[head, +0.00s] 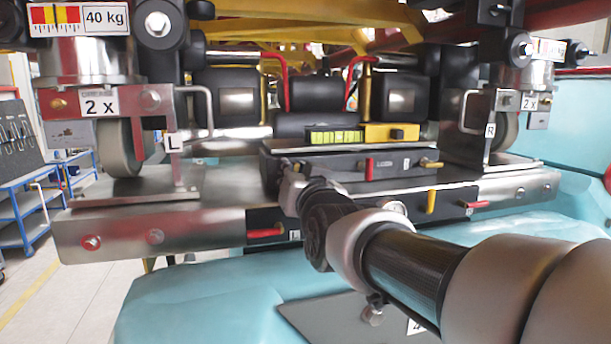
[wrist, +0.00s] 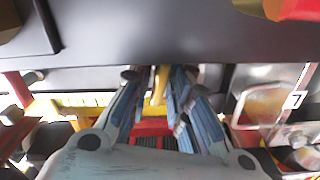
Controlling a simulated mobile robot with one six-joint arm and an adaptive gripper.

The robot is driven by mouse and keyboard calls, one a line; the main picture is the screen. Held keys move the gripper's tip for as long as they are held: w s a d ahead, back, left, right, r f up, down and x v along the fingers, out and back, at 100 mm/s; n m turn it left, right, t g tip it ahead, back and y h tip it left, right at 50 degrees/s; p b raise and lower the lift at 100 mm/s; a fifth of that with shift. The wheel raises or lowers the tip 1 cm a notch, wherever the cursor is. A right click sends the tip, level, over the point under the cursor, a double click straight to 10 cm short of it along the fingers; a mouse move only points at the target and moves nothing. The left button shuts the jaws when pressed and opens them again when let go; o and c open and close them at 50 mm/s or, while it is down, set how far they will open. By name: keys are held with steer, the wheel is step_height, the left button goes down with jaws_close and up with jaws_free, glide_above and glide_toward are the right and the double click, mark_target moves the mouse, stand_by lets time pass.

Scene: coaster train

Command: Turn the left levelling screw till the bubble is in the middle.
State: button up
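The spirit level has a yellow-green vial (head: 335,137) in a yellow and black body on a dark block at the centre of the head view. Dark marks show on the vial; I cannot make out the bubble's place. The vial also shows in the wrist view (wrist: 85,100), which looks upside down. My gripper (wrist: 160,82) is at the block's left end, with its fingers apart on either side of a small yellow part (wrist: 161,84), probably the left screw's handle. I cannot tell whether they touch it. In the head view, my arm hides most of that spot.
A yellow-tipped screw (head: 432,164) sits at the block's right end. A red handle (head: 369,169) is on the block's front. The beam below carries a red lever (head: 265,233) and a yellow lever (head: 431,201). Wheel units with grab bars stand left (head: 124,147) and right.

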steer(key=shift+s, duration=0.1)
steer(key=v, duration=1.2)
